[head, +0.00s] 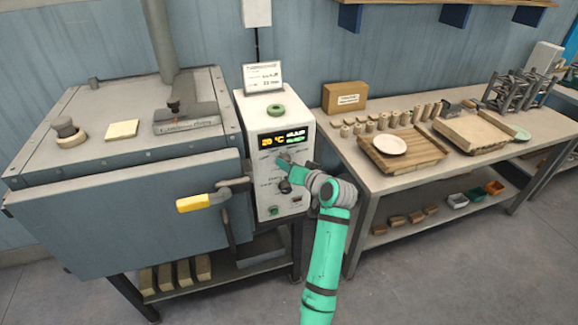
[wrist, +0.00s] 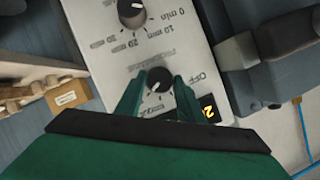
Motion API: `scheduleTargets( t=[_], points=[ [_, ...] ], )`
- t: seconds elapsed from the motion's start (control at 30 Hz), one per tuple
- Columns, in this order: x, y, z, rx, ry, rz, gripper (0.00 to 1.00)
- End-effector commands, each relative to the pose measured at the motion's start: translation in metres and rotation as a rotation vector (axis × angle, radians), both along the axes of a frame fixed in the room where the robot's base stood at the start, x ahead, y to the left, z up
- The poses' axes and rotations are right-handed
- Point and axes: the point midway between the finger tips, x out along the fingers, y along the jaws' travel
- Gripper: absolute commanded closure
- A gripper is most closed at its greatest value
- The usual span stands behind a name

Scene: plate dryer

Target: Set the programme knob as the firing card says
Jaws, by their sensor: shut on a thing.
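The programme knob (wrist: 158,80) is a small round black knob on the white control box (head: 264,110). In the wrist view it sits between the fingertips of my gripper (wrist: 157,88), which is shut on it. The white pointer mark on the knob is too small to read with certainty. "OFF" is printed beside it. In the head view my gripper (head: 284,160) reaches the panel and hides this knob. The firing card (head: 262,77) stands on top of the control box; its text is too small to read.
A second black knob (wrist: 131,12), with minute marks, sits on the same panel. The kiln (head: 130,190) with a yellow-gripped handle (head: 194,203) stands left of the box. A display (head: 281,137) is lit above my gripper. A workbench (head: 370,190) with boards and pegs stands to the right.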

Motion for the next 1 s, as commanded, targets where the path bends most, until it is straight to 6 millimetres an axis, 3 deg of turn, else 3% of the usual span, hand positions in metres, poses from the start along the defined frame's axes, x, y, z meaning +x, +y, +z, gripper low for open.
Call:
scheduleTargets(
  t=[0.47,0.5,0.57,1.0],
  points=[
    [-0.0007,0.0015,-0.0054,0.013,0.016,0.003,0.88],
    [-0.0007,0.0016,-0.0054,0.012,0.015,0.003,0.63],
    [-0.0006,0.0015,-0.0052,0.013,0.014,0.004,0.49],
    [-0.0073,-0.0039,0.0009,0.013,0.007,0.001,0.47]
  ],
)
